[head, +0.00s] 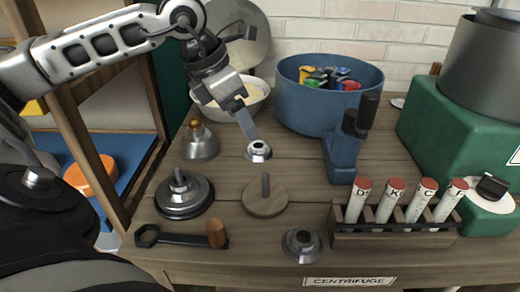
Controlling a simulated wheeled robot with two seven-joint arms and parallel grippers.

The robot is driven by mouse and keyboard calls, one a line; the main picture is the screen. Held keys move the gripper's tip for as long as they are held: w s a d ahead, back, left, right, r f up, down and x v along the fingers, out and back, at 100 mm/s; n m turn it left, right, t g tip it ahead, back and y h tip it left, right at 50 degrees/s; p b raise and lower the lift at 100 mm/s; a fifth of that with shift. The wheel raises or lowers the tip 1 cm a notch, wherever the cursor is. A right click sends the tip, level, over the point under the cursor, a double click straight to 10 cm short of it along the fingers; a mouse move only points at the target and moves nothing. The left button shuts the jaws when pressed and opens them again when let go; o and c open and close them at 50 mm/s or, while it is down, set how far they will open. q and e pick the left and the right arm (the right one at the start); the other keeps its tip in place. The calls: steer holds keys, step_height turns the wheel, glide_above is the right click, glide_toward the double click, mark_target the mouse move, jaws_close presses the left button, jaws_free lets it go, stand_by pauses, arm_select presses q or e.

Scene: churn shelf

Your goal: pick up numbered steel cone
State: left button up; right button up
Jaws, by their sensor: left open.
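A small steel cone (258,152) with a flared rim stands upright on the wooden table, left of the blue clamp-like block. A similar darker steel piece (302,244) with a round top sits near the table's front edge. No number is readable on either, so I cannot tell which is the numbered one. My left gripper (247,128) reaches down from the upper left. It is open and empty, with a fingertip just above and behind the first cone. Whether it touches the cone is unclear. My right gripper is out of view.
A blue pot (325,108) with colourful items and a cream-filled bowl (249,98) stand behind. A steel bell-shaped piece (200,144), black weight (184,197), wooden disc (265,199), wrench (180,238), blue block (345,150) and tube rack (392,240) surround the cones. A green box (440,135) stands right.

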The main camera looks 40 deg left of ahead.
arm_select(q)
steer(key=x, duration=0.8)
steer(key=shift+w+r, duration=0.15)
steer(key=shift+w, duration=0.15)
steer(key=c, duration=1.1)
